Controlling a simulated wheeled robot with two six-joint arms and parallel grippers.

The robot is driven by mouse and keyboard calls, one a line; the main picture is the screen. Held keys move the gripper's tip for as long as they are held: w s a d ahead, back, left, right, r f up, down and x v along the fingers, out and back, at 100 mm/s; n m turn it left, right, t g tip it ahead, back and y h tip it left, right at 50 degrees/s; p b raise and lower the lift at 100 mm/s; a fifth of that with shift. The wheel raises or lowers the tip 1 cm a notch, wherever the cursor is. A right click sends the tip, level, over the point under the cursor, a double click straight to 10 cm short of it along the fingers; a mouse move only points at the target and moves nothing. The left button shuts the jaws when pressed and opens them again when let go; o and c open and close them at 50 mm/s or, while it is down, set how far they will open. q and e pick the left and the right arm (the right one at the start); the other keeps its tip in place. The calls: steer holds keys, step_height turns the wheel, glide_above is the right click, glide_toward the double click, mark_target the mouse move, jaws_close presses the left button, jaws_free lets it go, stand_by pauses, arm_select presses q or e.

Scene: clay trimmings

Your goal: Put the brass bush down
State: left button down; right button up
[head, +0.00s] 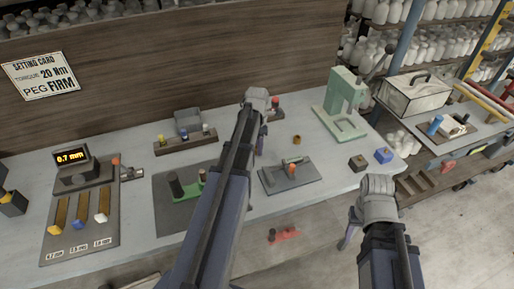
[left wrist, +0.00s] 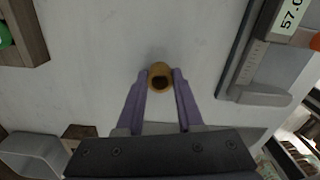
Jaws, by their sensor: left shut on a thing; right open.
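The brass bush (left wrist: 160,67) is a short golden ring with a dark hole. In the left wrist view it sits between the tips of my left gripper's purple fingers (left wrist: 160,82), which are shut on it. Pale bench top shows around it. In the head view my left gripper (head: 262,138) points down over the bench, and my arm hides much of it and what it holds. I cannot tell whether the bush touches the bench. My right gripper (head: 348,232) hangs in front of the bench's front edge, open and empty.
A small brass-coloured piece (head: 296,139) stands on the bench right of my left gripper. A grey fixture plate (head: 272,182) lies nearer. A green press (head: 345,105) stands to the right, with a dark block (head: 358,162) and blue block (head: 383,155) nearby. Bare bench lies between them.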

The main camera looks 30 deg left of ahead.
arm_select(q)
steer(key=shift+f, duration=0.2)
steer(key=c, duration=0.5)
jaws_free()
steer(key=shift+r, duration=0.1)
steer(key=shift+c, duration=0.2)
step_height(320, 180, up, 12)
steer(key=p, duration=1.2)
steer(key=shift+r, duration=0.15)
steer(key=shift+d, duration=0.1)
